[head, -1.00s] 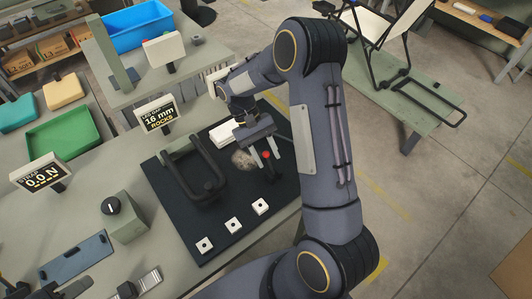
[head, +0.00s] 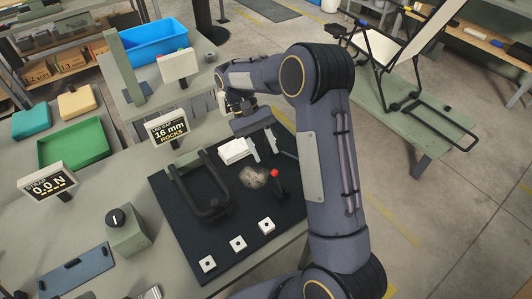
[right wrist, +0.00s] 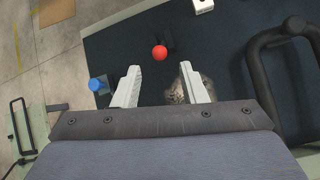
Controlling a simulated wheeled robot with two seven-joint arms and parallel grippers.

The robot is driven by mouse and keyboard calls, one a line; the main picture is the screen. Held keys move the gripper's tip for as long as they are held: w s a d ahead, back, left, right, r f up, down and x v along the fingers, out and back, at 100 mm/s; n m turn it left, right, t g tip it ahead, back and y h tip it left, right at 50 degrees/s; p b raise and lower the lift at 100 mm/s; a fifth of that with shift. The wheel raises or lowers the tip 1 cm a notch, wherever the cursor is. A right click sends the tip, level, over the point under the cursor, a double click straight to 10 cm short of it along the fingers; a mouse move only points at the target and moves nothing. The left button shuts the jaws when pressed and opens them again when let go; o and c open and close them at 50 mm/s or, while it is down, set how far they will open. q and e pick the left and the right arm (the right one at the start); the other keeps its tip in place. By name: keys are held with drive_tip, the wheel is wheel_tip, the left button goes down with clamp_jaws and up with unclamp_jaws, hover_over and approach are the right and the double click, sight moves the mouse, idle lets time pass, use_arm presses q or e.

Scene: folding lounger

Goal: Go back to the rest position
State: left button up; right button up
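My right gripper (head: 264,151) is open and empty above the far part of the dark work mat (head: 218,245). Its two pale fingers are spread apart in the right wrist view (right wrist: 159,85). A black lever with a red ball knob (head: 275,173) stands on the mat, apart from the fingers; the knob also shows in the right wrist view (right wrist: 160,53). A black looped frame (head: 212,207) lies on the mat to the left. My left gripper is not in view.
A sign reading 16 mm (head: 168,129) and one reading 0.0 N (head: 48,182) stand on the bench. A knobbed box (head: 127,229) and a green tray (head: 73,144) are at left. A folding lounger (head: 398,55) stands on a low green table (head: 425,130) at right.

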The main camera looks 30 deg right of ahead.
idle(0.3)
drive_tip(key=s+a+r+t+y, duration=0.35)
drive_tip(key=s+r+t, duration=0.6)
drive_tip(key=s, duration=0.55)
drive_tip(key=s+a+f+t+y, duration=0.1)
drive_tip(key=s+a+t, duration=0.1)
drive_tip(key=s+t, duration=0.2)
drive_tip(key=shift+s+a, duration=0.4)
drive_tip(key=shift+s, duration=0.4)
